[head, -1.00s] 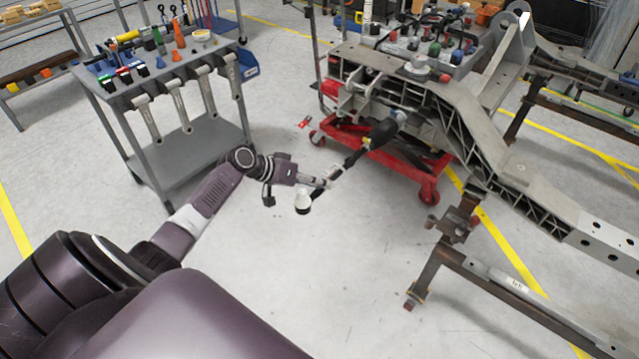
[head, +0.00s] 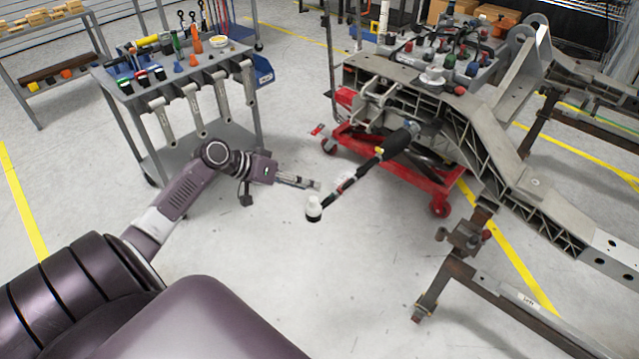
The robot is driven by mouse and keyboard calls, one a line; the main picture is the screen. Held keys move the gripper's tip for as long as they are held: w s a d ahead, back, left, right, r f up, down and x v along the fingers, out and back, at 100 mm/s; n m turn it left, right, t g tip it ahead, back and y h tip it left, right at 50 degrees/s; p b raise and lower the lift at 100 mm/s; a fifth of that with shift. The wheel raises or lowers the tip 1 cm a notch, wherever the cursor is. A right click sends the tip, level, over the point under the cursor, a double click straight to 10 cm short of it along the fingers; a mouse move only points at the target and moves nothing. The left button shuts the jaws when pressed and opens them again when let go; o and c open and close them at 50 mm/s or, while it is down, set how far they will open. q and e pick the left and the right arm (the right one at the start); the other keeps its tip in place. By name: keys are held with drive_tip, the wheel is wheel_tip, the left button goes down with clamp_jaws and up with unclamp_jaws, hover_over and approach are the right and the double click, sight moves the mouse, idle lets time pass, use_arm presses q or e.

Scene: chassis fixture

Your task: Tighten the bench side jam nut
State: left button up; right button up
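A dark tie rod (head: 356,176) sticks out from the chassis fixture (head: 462,130) toward the lower left. It has a black rubber boot (head: 397,140) at the chassis end and a white-capped joint (head: 314,206) at its free end. A small yellow mark (head: 379,151) shows beside the boot. The jam nut is too small to make out on the rod. My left gripper (head: 312,185) points right at the rod's outer part, with a small gap of floor showing between them. Its fingers look thin and close together, and I cannot tell whether they are shut. My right gripper is not in view.
A grey tool cart (head: 190,128) stands at the upper left with several wrenches (head: 161,118) hanging on its side. A red wheeled base (head: 425,182) is under the fixture. A brown steel stand (head: 490,278) is at the lower right. The floor around the rod's free end is clear.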

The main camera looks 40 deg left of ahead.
use_arm(q)
drive_tip(key=shift+v, duration=1.2)
